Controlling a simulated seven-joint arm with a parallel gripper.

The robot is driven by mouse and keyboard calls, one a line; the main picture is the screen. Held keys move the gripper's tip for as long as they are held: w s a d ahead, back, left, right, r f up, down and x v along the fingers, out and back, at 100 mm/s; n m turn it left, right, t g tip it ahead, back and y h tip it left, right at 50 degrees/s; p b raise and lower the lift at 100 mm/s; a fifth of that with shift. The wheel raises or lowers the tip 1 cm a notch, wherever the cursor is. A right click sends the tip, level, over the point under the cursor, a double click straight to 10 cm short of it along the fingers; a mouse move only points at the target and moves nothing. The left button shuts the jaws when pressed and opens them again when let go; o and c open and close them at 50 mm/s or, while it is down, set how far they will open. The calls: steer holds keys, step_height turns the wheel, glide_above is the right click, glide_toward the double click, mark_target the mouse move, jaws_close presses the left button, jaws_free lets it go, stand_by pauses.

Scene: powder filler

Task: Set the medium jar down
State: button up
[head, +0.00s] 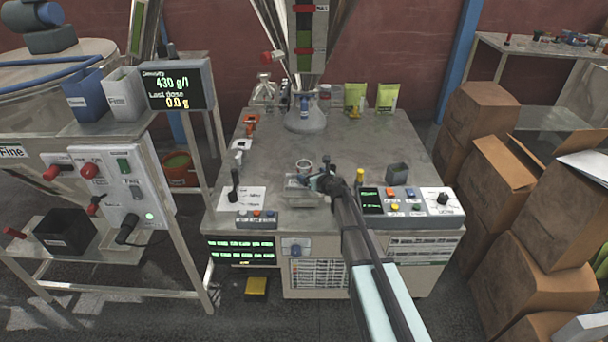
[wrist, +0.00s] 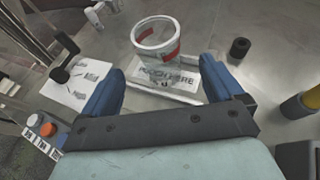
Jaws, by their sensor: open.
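The medium jar (wrist: 156,42) is a clear, open-topped jar with a red band. It stands upright in the wrist view, just beyond my fingertips, at the far part of a pale plate (wrist: 180,92) with dark lettering. In the head view the jar (head: 304,165) looks small, near the table's front. My gripper (wrist: 162,85) is open, with its blue fingers apart on either side in front of the jar. Nothing is between the fingers. In the head view my gripper (head: 322,183) is right by the jar, and its fingers partly cover the plate.
A black lever (head: 234,187) on a white sheet stands to the left. A filler funnel (head: 305,115) stands behind. The table's middle is clear.

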mark_target(307, 171)
steer(key=shift+r+x, duration=0.2)
steer(key=shift+x, duration=3.65)
steer(key=c, duration=1.2)
